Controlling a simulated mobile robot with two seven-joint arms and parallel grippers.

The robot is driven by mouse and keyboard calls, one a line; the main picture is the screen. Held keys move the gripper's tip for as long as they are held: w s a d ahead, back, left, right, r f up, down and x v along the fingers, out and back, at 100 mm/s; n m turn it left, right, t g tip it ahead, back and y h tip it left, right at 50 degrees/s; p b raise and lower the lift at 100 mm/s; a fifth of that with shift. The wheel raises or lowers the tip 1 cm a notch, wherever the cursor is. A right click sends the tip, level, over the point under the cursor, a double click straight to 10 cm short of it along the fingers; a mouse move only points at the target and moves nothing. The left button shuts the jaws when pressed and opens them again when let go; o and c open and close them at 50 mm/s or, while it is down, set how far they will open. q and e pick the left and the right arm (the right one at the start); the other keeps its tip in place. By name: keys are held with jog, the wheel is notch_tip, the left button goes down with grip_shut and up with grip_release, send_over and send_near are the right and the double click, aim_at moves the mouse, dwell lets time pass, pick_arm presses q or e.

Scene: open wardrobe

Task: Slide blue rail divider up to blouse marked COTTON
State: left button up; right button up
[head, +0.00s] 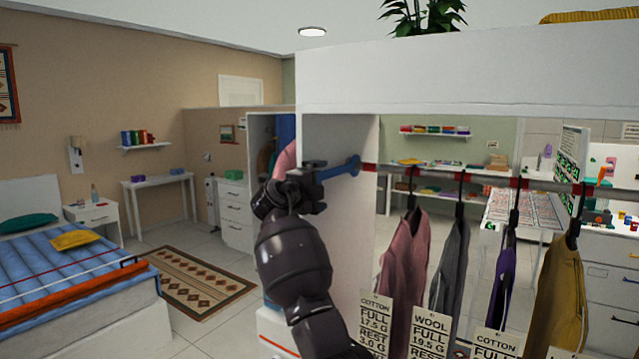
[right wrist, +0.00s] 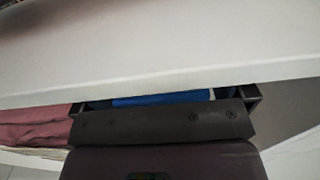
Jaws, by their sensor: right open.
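The blue rail divider (head: 341,169) is at the left end of the hanging rail, beside the white wardrobe side panel. My right gripper (head: 312,182) is open at its left end. In the right wrist view a blue strip (right wrist: 160,100) shows between the fingers of the gripper (right wrist: 170,97); I cannot tell whether they touch it. A pink blouse (head: 405,260) hangs nearest the divider, then grey (head: 450,270), purple (head: 502,275) and mustard (head: 563,290) garments. A COTTON tag (head: 375,322) hangs below left of the pink blouse. My left gripper is not in view.
The rail (head: 432,174) has red bands and runs right under a thick white top shelf (head: 460,65). A WOOL tag (head: 431,333) and another COTTON tag (head: 496,344) hang farther right.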

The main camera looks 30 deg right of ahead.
jog(key=shift+w+d, duration=0.1)
jog(key=shift+d, duration=0.15)
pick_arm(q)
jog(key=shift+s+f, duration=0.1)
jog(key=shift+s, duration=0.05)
pick_arm(e)
jog(key=shift+c, duration=0.5)
